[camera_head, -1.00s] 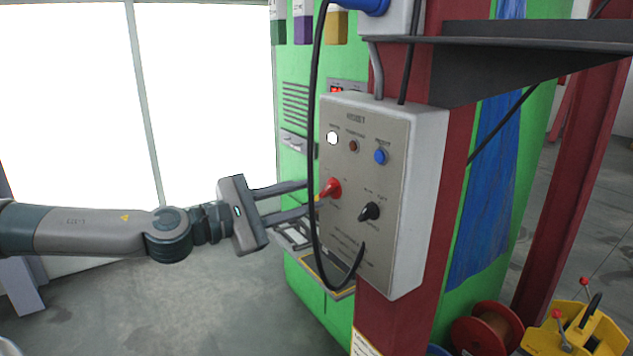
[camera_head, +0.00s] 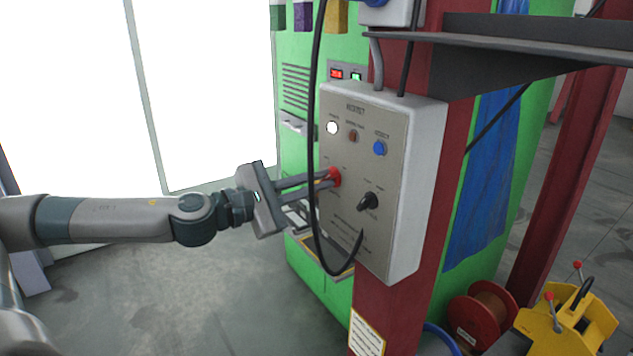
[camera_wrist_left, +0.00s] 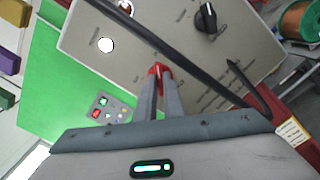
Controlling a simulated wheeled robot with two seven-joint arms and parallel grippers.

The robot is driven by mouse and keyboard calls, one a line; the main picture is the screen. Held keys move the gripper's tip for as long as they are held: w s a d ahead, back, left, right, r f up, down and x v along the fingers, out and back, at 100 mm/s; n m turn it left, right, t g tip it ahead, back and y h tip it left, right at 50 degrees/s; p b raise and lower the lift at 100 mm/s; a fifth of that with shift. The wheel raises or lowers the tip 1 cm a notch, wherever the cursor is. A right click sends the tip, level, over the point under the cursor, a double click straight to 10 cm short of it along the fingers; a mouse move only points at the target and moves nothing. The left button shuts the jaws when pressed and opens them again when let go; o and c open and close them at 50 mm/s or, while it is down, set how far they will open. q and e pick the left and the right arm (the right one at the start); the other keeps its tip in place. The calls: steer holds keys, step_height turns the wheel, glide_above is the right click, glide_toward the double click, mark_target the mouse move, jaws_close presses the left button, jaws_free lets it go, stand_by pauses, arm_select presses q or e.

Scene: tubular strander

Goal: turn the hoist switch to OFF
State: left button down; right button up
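A grey control box (camera_head: 365,228) with a blurred heading that seems to read HOIST is fixed to a red column. Its red rotary switch (camera_head: 335,177) is at the left of the panel, below a white lamp. My left gripper (camera_head: 328,179) reaches in from the left, with its two fingers close together at the red switch. In the left wrist view, red (camera_wrist_left: 158,68) shows between and beyond the fingertips, which look shut on it. The fingers partly hide the switch, and its position marks are too small to read. My right gripper is not in view.
A black cable (camera_head: 313,130) hangs in a loop before the panel, close to my left fingers. A black selector (camera_head: 368,202) and blue button (camera_head: 379,148) are on the same panel. A dark shelf (camera_head: 540,55) juts out at upper right. Floor at left is clear.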

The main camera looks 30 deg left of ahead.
arm_select(q)
steer(key=shift+n, duration=0.4)
steer(key=n+b, duration=0.1)
steer(key=n, duration=0.4)
steer(key=n+b, duration=0.1)
steer(key=n, duration=0.3)
steer(key=shift+n, duration=0.4)
steer(key=n+b, duration=0.1)
steer(key=n, duration=0.2)
steer(key=shift+n+b, duration=0.8)
steer(key=shift+n, duration=1.4)
steer(key=c, duration=1.9)
jaws_free()
steer(key=shift+o, duration=0.2)
